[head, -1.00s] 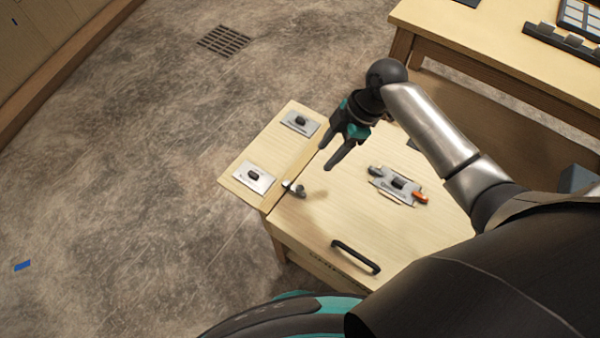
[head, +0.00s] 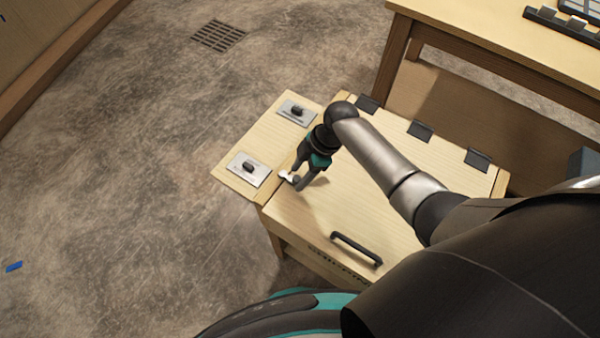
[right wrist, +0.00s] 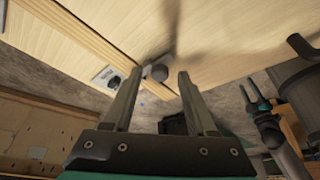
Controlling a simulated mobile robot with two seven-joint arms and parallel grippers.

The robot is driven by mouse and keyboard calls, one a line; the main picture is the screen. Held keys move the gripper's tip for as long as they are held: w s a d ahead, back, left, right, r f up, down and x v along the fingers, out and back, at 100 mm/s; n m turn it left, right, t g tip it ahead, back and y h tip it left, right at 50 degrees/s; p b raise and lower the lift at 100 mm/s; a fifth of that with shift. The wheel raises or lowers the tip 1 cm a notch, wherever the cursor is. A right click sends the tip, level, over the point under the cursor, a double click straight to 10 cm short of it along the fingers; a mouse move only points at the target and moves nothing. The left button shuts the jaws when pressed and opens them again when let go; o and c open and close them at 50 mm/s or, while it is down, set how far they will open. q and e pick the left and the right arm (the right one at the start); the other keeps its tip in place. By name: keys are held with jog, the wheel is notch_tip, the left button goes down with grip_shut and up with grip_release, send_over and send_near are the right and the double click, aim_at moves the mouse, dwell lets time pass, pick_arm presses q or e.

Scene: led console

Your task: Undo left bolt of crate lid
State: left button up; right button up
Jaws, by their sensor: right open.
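The crate lid (head: 310,222) is pale wood with a black handle (head: 356,248) near its front edge and dark hinges along the back. The left bolt (head: 285,174) is a small metal piece with a rounded end at the lid's left edge. My right gripper (head: 296,181) is open at the bolt, its fingertips close around it in the head view. In the right wrist view the bolt's round dark knob (right wrist: 158,72) shows between the two fingers; contact cannot be told. What looks like my left gripper (right wrist: 258,104) shows at the right there, its opening unclear.
A side panel left of the lid carries two metal plates with dark knobs, a near one (head: 248,168) and a far one (head: 296,112). A wooden table (head: 480,42) stands behind at the right. My right arm covers the lid's middle.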

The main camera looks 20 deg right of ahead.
grip_shut()
dwell(0.5)
dwell(0.9)
